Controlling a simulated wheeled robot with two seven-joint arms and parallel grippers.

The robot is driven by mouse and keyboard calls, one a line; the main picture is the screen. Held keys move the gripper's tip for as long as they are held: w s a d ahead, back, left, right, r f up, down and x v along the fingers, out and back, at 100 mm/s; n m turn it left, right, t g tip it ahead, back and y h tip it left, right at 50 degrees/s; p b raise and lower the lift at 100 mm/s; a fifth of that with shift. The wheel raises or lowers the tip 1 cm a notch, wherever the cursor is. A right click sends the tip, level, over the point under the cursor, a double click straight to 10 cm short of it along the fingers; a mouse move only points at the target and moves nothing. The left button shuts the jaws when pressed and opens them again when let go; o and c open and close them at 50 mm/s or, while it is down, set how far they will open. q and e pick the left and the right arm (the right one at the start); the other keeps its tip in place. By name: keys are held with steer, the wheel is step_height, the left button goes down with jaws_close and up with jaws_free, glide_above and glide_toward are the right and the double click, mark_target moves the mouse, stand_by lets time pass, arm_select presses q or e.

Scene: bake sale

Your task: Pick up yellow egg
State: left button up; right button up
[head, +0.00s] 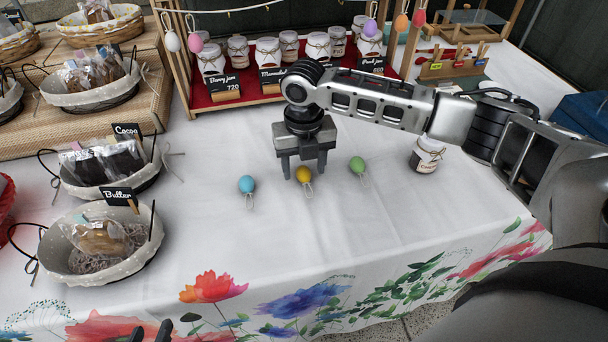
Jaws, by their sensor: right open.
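The yellow egg (303,174) lies on the white tablecloth with a small string loop on its near side. My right gripper (304,172) points down over it, open, with one finger to the left of the egg and one to the right. Whether either finger touches the egg cannot be told. A blue egg (247,184) lies to the left and a green egg (357,165) to the right, both outside the fingers. Only dark tips of my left gripper (150,333) show at the bottom edge, far from the eggs; its opening is unclear.
Cloth-lined baskets (140,252) stand at the left. A jar (427,155) stands right of the green egg, below my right arm. A wooden rack with jars on a red base (230,101) stands behind. The cloth in front of the eggs is clear.

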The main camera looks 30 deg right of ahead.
steer(key=shift+f, duration=0.85)
steer(key=c, duration=1.1)
steer(key=shift+r, duration=0.2)
